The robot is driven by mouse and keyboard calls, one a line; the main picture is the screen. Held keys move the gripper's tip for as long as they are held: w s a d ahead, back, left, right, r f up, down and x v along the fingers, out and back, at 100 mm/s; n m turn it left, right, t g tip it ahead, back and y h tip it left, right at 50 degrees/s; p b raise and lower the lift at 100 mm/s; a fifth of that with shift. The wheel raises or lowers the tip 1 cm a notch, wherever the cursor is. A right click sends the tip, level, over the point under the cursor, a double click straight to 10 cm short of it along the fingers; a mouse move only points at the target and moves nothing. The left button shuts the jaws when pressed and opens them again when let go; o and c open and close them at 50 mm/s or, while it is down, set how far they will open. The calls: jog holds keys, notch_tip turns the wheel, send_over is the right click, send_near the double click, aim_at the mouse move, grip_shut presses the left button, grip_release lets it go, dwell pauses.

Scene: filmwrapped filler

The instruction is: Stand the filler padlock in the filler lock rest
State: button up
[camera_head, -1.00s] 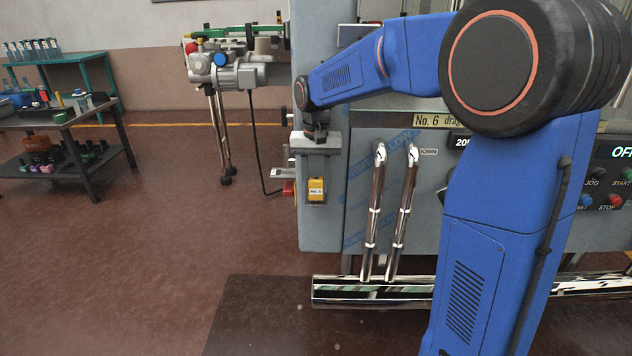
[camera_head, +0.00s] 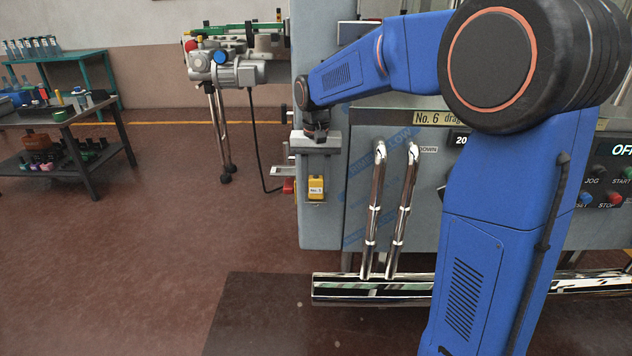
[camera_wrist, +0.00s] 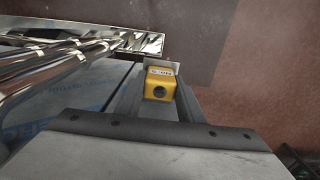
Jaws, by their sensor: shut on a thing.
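The yellow filler padlock (camera_head: 316,187) has a white label with dark print and hangs low in front of the grey machine. It also shows in the wrist view (camera_wrist: 160,86), with a dark round spot on its face. My gripper (camera_head: 316,180) points down, and its two grey fingers stand on either side of the padlock. In the wrist view my gripper (camera_wrist: 158,92) is shut on the padlock. The padlock looks roughly upright in the head view. I cannot make out the filler lock rest for certain. The padlock's shackle is not clearly visible.
Two shiny tubes (camera_head: 376,205) rise to the right of my gripper from a chrome rail (camera_head: 375,289). A grey machine with motor (camera_head: 240,72) stands behind on the left. A dark shelf table (camera_head: 70,120) is far left. The brown floor between is clear.

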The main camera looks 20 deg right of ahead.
jog(key=shift+f, duration=0.1)
jog(key=o, duration=1.2)
jog(key=shift+o, duration=0.2)
